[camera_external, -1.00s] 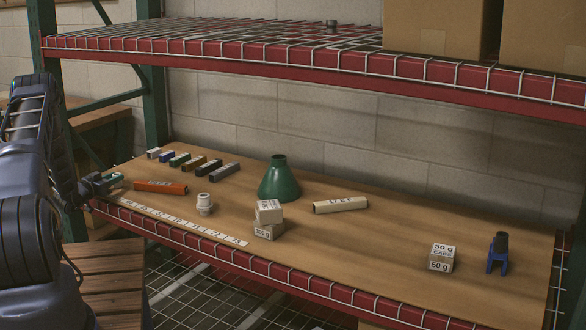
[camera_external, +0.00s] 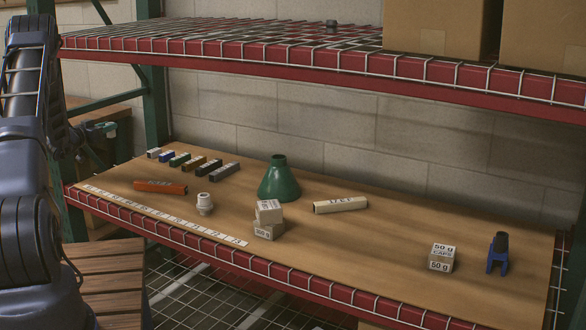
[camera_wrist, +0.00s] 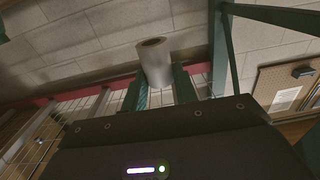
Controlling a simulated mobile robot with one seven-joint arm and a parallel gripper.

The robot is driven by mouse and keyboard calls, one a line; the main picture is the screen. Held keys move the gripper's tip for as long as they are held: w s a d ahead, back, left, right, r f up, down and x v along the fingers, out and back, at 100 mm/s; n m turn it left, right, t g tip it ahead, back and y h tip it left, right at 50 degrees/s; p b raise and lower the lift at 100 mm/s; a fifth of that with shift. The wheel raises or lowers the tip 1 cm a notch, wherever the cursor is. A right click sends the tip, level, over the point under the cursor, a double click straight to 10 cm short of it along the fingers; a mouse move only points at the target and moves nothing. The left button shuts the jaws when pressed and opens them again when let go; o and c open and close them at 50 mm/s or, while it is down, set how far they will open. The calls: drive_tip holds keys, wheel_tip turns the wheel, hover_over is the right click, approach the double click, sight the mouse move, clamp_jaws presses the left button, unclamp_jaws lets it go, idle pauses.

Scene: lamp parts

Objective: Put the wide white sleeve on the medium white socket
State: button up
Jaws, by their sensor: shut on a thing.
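My gripper (camera_wrist: 158,92) is shut on a pale cylinder with a hollow end, the wide white sleeve (camera_wrist: 155,62). The sleeve stands out between the two green fingers, its open end facing away from my wrist.
Near the socket are an orange-red box (camera_external: 160,187), stacked weight boxes (camera_external: 268,220) and a green cone-shaped shade (camera_external: 279,180). Several small coloured blocks (camera_external: 181,159) line the back left. A wire upper shelf (camera_external: 300,70) hangs above. A green post (camera_external: 153,100) stands near my gripper.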

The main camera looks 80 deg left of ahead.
wheel_tip(320, 180, up, 8)
drive_tip(key=f+n+g+y, duration=0.1)
drive_tip(key=n+g+y, duration=0.1)
hover_over(201, 197)
wheel_tip(201, 197, down, 19)
drive_tip(key=shift+f, duration=0.1)
drive_tip(key=shift+f, duration=0.4)
drive_tip(key=o, duration=0.9)
drive_tip(key=shift+o, duration=0.2)
drive_tip(key=shift+r, duration=0.1)
